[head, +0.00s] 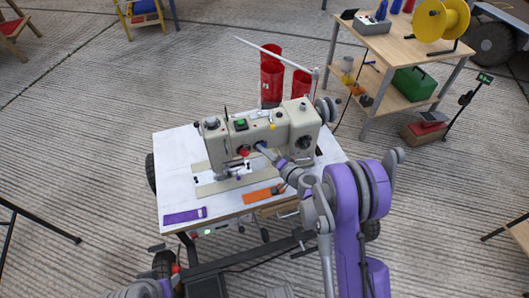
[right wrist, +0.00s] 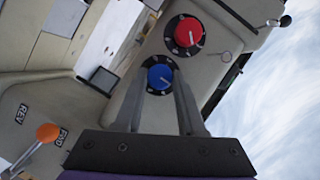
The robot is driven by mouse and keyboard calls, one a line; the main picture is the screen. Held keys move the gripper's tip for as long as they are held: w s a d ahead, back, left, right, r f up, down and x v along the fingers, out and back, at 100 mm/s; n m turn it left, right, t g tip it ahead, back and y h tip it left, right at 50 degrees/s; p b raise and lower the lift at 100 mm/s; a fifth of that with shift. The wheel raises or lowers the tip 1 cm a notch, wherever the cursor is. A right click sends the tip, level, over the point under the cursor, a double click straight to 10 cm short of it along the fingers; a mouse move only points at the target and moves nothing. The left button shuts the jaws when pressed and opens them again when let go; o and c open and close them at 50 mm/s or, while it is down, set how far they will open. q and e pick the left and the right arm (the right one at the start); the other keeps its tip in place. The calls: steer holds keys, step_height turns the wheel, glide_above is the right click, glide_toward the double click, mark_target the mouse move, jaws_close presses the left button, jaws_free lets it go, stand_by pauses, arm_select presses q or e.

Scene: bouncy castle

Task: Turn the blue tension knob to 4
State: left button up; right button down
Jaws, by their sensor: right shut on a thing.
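The blue tension knob (right wrist: 160,76) sits on a black dial plate on the beige sewing machine (head: 290,125). My right gripper (right wrist: 161,80) has one finger on each side of it and is shut on it. The knob's white pointer line slants to the lower right in the right wrist view; the dial figures are too small to read. In the head view my right gripper (head: 263,148) reaches the machine's front, where its fingers largely hide the blue knob. My left gripper is not in view.
A red knob (right wrist: 188,33) sits close to the blue one and also shows in the head view (head: 244,152). An orange-tipped lever (right wrist: 47,133) marked REV and FWD is at lower left in the wrist view. An orange item (head: 263,194) lies on the white table (head: 172,160).

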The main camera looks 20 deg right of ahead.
steer(key=shift+f+m+t+y+b, duration=0.2)
steer(key=shift+m+t+y+b, duration=0.35)
steer(key=shift+m+b, duration=1)
steer(key=shift+f+m+t+y+b, duration=0.15)
steer(key=shift+m+t+y+b, duration=0.45)
steer(key=shift+m, duration=1.55)
steer(key=shift+t+h, duration=0.25)
steer(key=c, duration=0.5)
jaws_free()
steer(key=b+v, duration=0.1)
steer(key=v, duration=1)
